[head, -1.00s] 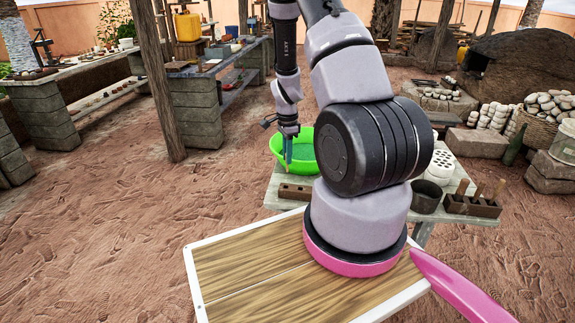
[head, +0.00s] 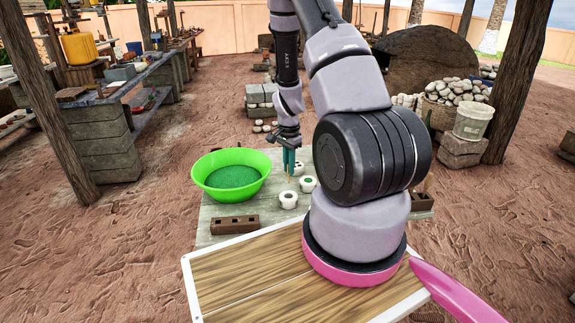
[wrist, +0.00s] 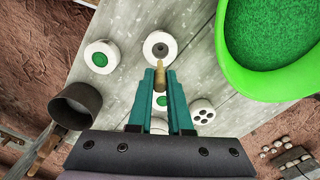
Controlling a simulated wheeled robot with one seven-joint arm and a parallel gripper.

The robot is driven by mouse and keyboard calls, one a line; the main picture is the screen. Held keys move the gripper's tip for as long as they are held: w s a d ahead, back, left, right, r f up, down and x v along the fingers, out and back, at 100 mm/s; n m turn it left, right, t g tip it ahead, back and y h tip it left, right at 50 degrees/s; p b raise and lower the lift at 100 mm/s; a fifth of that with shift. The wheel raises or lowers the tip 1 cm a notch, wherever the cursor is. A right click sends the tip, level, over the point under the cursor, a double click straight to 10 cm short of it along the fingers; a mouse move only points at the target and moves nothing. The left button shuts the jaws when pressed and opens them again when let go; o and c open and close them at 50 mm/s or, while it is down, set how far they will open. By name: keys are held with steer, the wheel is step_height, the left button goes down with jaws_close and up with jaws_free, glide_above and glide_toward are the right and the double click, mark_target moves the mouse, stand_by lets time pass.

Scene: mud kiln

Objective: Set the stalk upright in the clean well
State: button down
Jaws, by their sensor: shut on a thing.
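My gripper (wrist: 160,77) has teal fingers, shut on a thin tan stalk (wrist: 160,65). In the head view the stalk (head: 290,179) hangs roughly upright below the fingers (head: 290,165), above the table among the white pots. A white pot with a plain dark hole (wrist: 161,47), with no green in it, lies just beyond the stalk's tip in the wrist view; it is also the nearest pot (head: 288,199) in the head view. Two other pots (wrist: 100,57) (wrist: 160,101) show green in their openings. Whether the stalk touches anything is unclear.
A green bowl (head: 266,164) with green contents stands on the table (head: 210,210), left in the head view. A brown block with holes (head: 235,225) lies in front of it. A many-holed white pot (wrist: 203,111) and a dark pot (wrist: 75,105) are nearby.

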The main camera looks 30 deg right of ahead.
steer(key=shift+f, duration=3.9)
steer(key=shift+f, duration=0.5)
steer(key=c, duration=0.6)
jaws_free()
steer(key=shift+a, duration=0.1)
steer(key=shift+r, duration=3.5)
